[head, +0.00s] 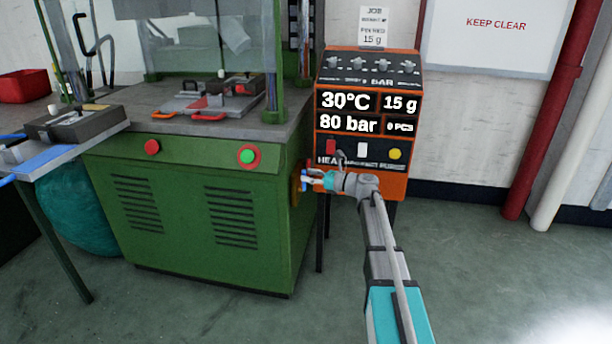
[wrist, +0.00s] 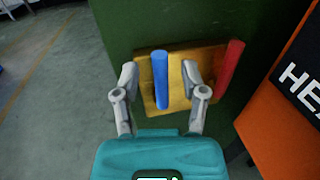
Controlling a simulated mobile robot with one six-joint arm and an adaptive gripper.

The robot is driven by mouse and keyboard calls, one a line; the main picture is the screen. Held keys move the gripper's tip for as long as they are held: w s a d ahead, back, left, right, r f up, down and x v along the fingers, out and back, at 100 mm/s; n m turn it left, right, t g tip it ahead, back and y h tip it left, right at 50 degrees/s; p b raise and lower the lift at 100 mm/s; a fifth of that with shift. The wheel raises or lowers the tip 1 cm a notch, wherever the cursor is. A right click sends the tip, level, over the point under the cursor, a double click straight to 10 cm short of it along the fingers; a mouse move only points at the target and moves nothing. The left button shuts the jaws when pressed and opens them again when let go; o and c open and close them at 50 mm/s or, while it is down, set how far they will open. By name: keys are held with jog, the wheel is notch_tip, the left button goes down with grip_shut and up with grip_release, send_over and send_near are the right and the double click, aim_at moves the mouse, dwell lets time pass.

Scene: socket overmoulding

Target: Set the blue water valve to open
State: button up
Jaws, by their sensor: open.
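The blue water valve handle (wrist: 161,78) is a straight blue bar on a yellow plate (wrist: 206,58) fixed to the green machine's side. In the wrist view it runs nearly upright in the picture. My gripper (wrist: 160,92) is open, with one finger on each side of the blue handle and a visible gap at both sides. A red handle (wrist: 231,68) is at the plate's right edge, outside the fingers. In the head view my gripper (head: 311,180) is at the machine's right side and largely covers the valves.
The green machine (head: 218,222) stands left of my gripper. An orange control cabinet (head: 398,187) is close on the right, showing 30°C, 80 bar, 15 g and 0 PCS. A mould (head: 232,88) lies on the machine's top. Open floor (head: 490,270) is at the right.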

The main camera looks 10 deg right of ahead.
jog(key=shift+w+a, duration=0.4)
jog(key=shift+a, duration=0.1)
grip_shut()
